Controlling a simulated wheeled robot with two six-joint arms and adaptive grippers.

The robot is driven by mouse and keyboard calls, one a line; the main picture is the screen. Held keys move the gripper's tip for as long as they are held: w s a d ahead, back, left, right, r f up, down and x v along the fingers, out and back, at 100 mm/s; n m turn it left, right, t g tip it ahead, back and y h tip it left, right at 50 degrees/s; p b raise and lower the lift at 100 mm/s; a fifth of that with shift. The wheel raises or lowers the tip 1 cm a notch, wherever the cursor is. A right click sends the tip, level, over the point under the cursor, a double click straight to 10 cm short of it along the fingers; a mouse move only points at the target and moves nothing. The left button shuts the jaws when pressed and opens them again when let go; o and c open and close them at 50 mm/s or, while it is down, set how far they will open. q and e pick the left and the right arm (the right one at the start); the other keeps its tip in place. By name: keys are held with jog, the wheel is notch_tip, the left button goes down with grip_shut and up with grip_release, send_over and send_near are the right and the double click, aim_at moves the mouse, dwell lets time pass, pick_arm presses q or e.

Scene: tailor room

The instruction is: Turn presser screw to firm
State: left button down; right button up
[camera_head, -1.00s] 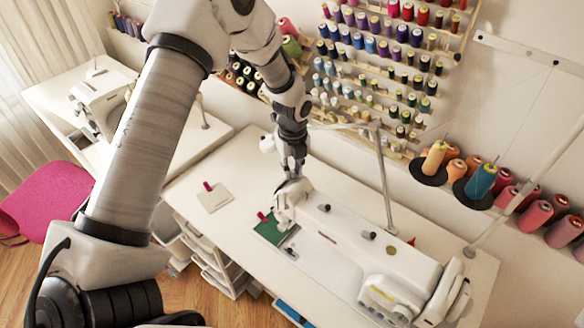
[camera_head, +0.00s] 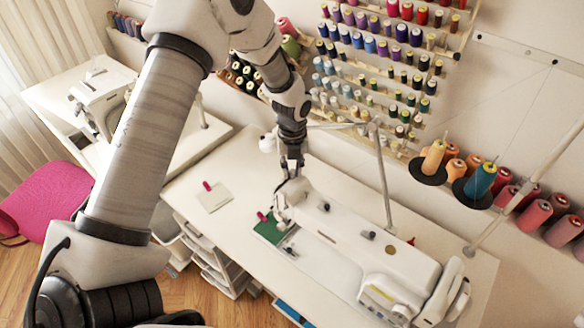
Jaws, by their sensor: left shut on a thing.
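The white sewing machine (camera_head: 340,232) lies along the table, with its head end at the left. My left gripper (camera_head: 291,176) comes down from above onto the top of that head end. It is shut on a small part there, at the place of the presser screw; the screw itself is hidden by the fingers. A green fabric piece (camera_head: 268,231) with a red tab lies under the head end. My right gripper is not in view.
A pale square with a red tab (camera_head: 214,198) lies on the white table (camera_head: 225,170) left of the machine. A thin thread stand post (camera_head: 385,180) rises behind the machine. Thread racks (camera_head: 390,70) cover the wall. A second machine (camera_head: 100,98) stands at the left.

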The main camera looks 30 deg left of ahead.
aim_at(292, 172)
pick_arm(q)
jog(key=c, duration=1)
grip_release()
jog(key=shift+s+d+f, duration=0.1)
jog(key=shift+s+f, duration=0.15)
jog(key=shift+c, duration=0.2)
jog(key=shift+w+r, duration=0.1)
jog(key=shift+r, duration=0.25)
notch_tip(292, 172, up, 11)
jog(key=shift+r, duration=0.2)
jog(key=shift+w, duration=0.1)
